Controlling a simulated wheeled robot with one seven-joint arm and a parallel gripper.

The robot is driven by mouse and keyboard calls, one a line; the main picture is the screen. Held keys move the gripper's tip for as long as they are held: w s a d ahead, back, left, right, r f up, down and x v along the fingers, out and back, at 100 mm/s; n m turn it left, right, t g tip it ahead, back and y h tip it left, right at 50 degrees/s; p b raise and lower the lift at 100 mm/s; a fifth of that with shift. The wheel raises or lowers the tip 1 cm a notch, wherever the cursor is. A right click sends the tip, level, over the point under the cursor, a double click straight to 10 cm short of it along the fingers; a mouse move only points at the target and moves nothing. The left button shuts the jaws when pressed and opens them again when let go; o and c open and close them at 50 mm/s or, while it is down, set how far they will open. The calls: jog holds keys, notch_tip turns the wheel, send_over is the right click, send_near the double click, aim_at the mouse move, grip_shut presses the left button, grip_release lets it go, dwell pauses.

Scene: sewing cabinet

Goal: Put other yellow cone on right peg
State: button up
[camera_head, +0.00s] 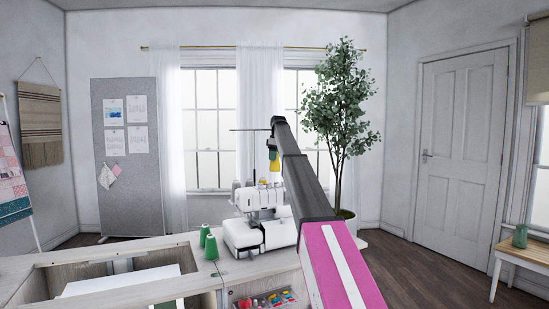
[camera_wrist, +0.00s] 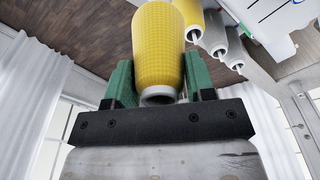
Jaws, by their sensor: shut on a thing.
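My gripper (camera_wrist: 160,82) has its green fingers shut on a yellow cone (camera_wrist: 158,40), which fills the space between them in the wrist view. In the head view my gripper (camera_head: 272,158) is above the white serger (camera_head: 262,197), and yellow (camera_head: 275,166) shows just below its fingers. Another yellow cone (camera_wrist: 189,20) stands beside two grey cones (camera_wrist: 212,38) on the serger's pegs, with thin peg tips showing in the wrist view. The held cone appears apart from them. I cannot see the right peg clearly, nor tell whether the held cone touches it.
Two green cones (camera_head: 211,247) stand on the cabinet top left of the serger. The cabinet has an open well (camera_head: 120,265) at left and a drawer of colourful spools (camera_head: 268,299) in front. A potted tree (camera_head: 342,110) stands behind at right.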

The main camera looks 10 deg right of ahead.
jog(key=shift+f, duration=0.15)
jog(key=shift+f, duration=4.25)
jog(key=shift+f, duration=2.05)
jog(key=o, duration=1)
jog(key=shift+r, duration=0.1)
